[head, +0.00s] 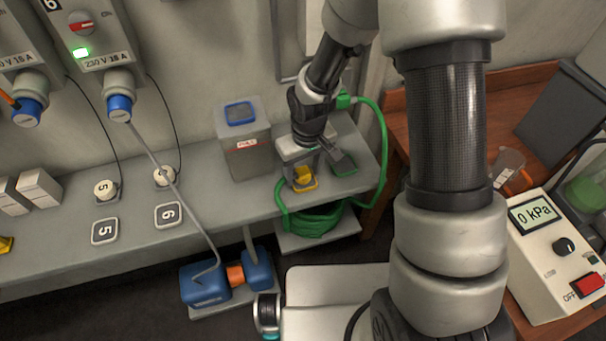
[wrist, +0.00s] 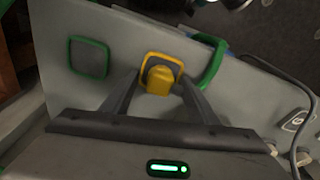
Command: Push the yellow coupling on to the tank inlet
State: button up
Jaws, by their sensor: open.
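The yellow coupling (head: 303,175) sits on the grey bench inside a yellow square outline. In the wrist view the coupling (wrist: 159,80) shows between my two fingers, near the fingertips. My gripper (head: 304,172) points down over it, and its fingers stand apart with the coupling between them; in the wrist view my gripper (wrist: 161,79) is open. I cannot tell whether a finger touches the coupling. A translucent grey tank (head: 247,150) with a blue cap and a red-marked label stands on the bench, left of my gripper. I cannot make out its inlet.
A green hose (head: 381,150) runs over the bench's right end to a coil (head: 315,220) below. An empty green square outline (wrist: 89,57) lies beside the coupling. A blue pump (head: 205,285) stands low in front. A gauge box (head: 550,255) reads 0 kPa at right.

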aim_at(303, 170)
jog(key=c, duration=1.1)
jog(key=shift+r, duration=0.15)
notch_tip(303, 170, up, 10)
jog(key=shift+f+p, duration=0.1)
jog(key=shift+p, duration=0.3)
